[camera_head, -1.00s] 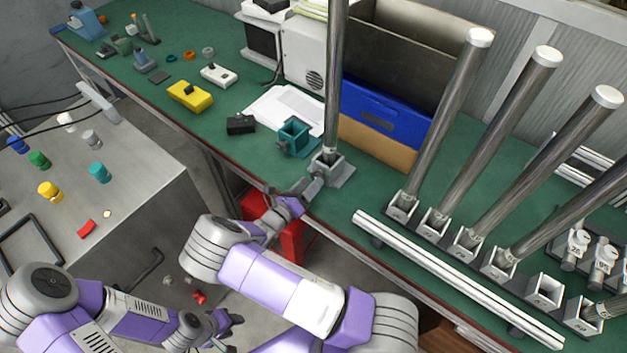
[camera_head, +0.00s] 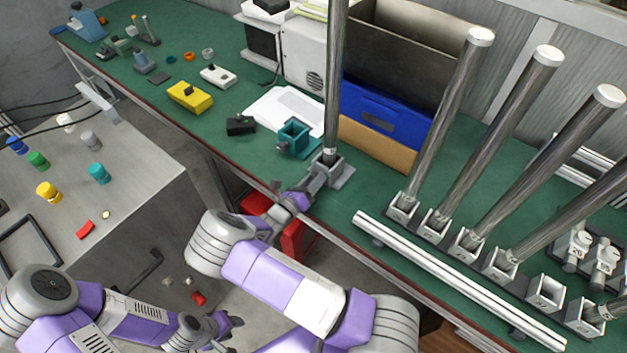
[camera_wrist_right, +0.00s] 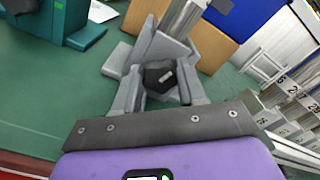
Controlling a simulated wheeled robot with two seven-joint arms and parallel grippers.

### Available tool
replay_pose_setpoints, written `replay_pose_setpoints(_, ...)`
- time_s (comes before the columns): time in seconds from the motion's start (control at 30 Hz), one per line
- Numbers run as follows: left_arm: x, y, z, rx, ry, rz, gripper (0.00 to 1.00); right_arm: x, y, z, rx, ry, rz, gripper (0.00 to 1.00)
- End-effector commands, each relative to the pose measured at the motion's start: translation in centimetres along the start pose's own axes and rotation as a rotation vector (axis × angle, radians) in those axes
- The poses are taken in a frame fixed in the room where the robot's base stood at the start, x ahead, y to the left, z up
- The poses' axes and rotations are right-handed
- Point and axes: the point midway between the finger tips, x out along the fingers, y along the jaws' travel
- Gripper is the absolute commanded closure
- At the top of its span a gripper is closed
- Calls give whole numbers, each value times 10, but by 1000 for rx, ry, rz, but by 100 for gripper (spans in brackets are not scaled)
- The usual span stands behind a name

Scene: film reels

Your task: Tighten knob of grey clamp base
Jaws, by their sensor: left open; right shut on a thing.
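The grey clamp base (camera_head: 341,175) stands on the green bench near its front edge, with a tall metal post (camera_head: 333,90) upright in it. It also shows in the right wrist view (camera_wrist_right: 197,48). Its dark knob (camera_wrist_right: 159,77) faces my right gripper. My right gripper (camera_wrist_right: 159,92) is shut on the knob, one finger on each side; in the head view the gripper (camera_head: 312,188) hides the knob. My left gripper (camera_head: 233,328) is open and empty, low in front of the bench, away from the clamp base.
A teal clamp base (camera_head: 292,138) stands just left of the grey one. A blue bin (camera_head: 385,107) and a cardboard box (camera_head: 372,145) are behind. Several posts in holders stand to the right, behind a metal rail (camera_head: 450,280). A red container (camera_head: 292,240) is below the bench edge.

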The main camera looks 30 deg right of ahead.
Motion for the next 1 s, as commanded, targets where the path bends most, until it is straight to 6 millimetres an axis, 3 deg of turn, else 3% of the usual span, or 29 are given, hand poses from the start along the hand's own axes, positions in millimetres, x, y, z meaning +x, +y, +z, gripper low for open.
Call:
replay_pose_setpoints(0.37,-5,2,0,0,0,0,57,0,0,-1,121,2,0,90)
replay_pose_setpoints(1.0,-18,7,1,0,0,0,57,0,0,-2,703,3,-1,90)
